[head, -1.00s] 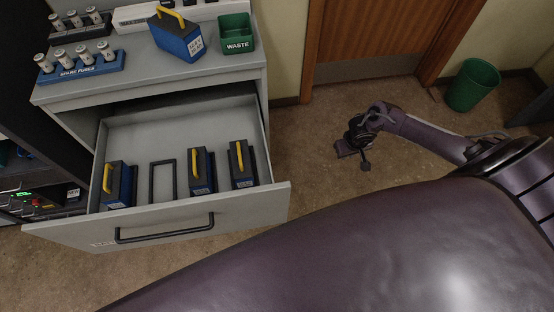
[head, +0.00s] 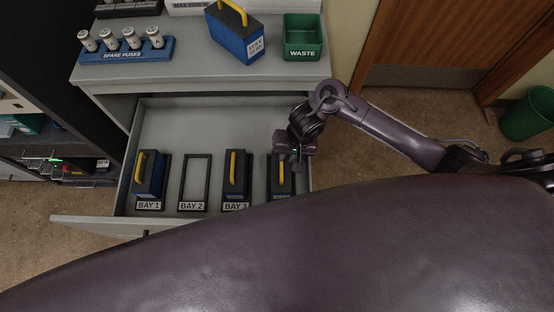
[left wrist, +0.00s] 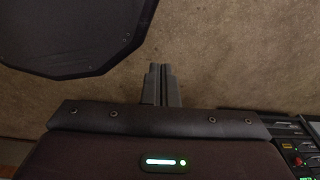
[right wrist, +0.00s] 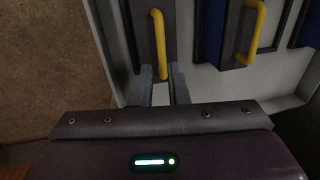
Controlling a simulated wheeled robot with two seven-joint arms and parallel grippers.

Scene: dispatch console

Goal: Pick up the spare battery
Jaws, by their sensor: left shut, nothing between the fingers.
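Several dark blue batteries with yellow handles are in view. One (head: 232,36) stands on the cabinet top. In the open drawer, one stands in bay 1 (head: 149,176), one in bay 3 (head: 236,180), and one at the right end (head: 281,184); bay 2 (head: 195,183) is an empty frame. My right gripper (head: 296,160) is over the right-end battery and partly hides it. In the right wrist view, my right gripper (right wrist: 163,88) is open, its fingers apart near that battery's yellow handle (right wrist: 158,45). My left gripper (left wrist: 160,75) is shut and empty above the floor.
The drawer (head: 190,118) is pulled out. A spare fuses rack (head: 126,52) and a green waste bin (head: 303,40) stand on the cabinet top. A rack with lit equipment (head: 62,168) is at the left. A green floor bin (head: 530,115) is at the right.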

